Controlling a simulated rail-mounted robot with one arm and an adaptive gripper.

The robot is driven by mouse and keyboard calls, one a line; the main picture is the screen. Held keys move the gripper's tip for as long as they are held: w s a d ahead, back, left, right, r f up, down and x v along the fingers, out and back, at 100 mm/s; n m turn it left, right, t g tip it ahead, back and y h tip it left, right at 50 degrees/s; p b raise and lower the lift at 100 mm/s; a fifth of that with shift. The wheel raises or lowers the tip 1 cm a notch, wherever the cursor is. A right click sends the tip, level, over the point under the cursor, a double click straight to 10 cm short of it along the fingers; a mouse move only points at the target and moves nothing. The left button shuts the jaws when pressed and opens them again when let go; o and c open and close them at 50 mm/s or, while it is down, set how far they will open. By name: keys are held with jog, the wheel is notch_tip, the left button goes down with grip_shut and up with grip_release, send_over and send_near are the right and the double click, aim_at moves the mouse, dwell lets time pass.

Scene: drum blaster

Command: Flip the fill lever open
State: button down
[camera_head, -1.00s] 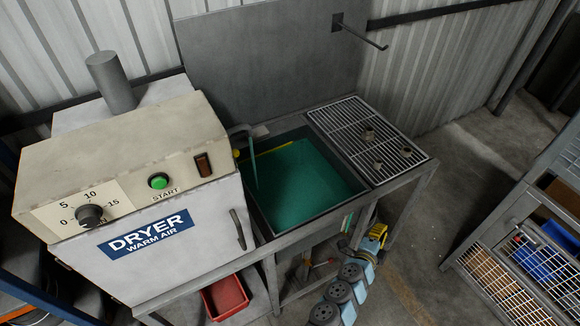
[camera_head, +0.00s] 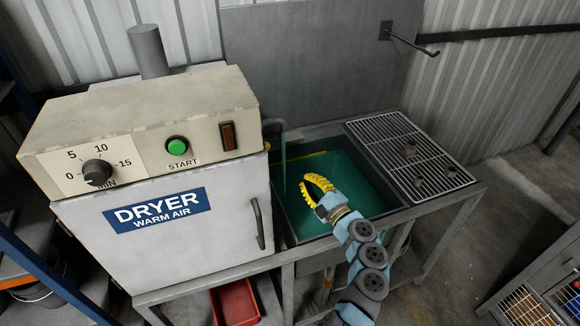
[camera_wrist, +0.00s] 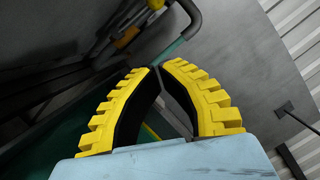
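My gripper (camera_head: 304,184) has yellow ribbed fingers and is over the green sink basin. In the wrist view its fingertips (camera_wrist: 159,67) meet, with nothing seen between them. In the head view only a small yellow bit (camera_head: 267,147) shows beside the dryer's right edge. The dryer hides most of it there, so its position is hard to tell.
The sink (camera_head: 352,178) has a green inside and a dark rim. The dryer (camera_head: 165,215) stands close on its left. A grated drain rack (camera_head: 405,150) with small grey parts is on the right. A hook (camera_head: 413,42) sticks out from the back panel.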

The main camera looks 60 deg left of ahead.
jog(key=s+a+r, duration=0.2)
jog(key=s+a, duration=0.1)
jog(key=a, duration=0.9)
jog(key=shift+s+r+b, duration=0.15)
jog(key=shift+r+b, duration=0.25)
jog(key=shift+r, duration=0.1)
